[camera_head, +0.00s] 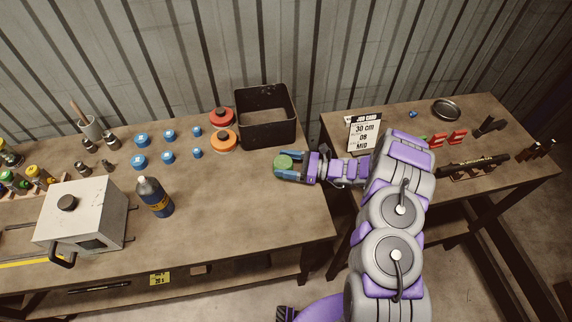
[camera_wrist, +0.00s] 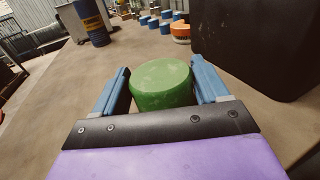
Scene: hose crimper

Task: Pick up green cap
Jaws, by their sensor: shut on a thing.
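The green cap (camera_head: 283,161) is a round, flat-topped piece near the right end of the left workbench. My gripper (camera_head: 285,167) is shut on it, with a blue finger on each side. In the wrist view the green cap (camera_wrist: 161,84) sits upright between the two fingers of my gripper (camera_wrist: 162,88). Its top and front side show. Its underside is hidden, so I cannot tell whether it still touches the bench.
A black bin (camera_head: 265,140) stands behind my gripper, with orange (camera_head: 223,141) and red (camera_head: 221,118) caps beside it. Several blue caps (camera_head: 140,162), a bottle (camera_head: 154,196) and a grey machine (camera_head: 80,215) are to the left. The bench front (camera_head: 230,220) is clear.

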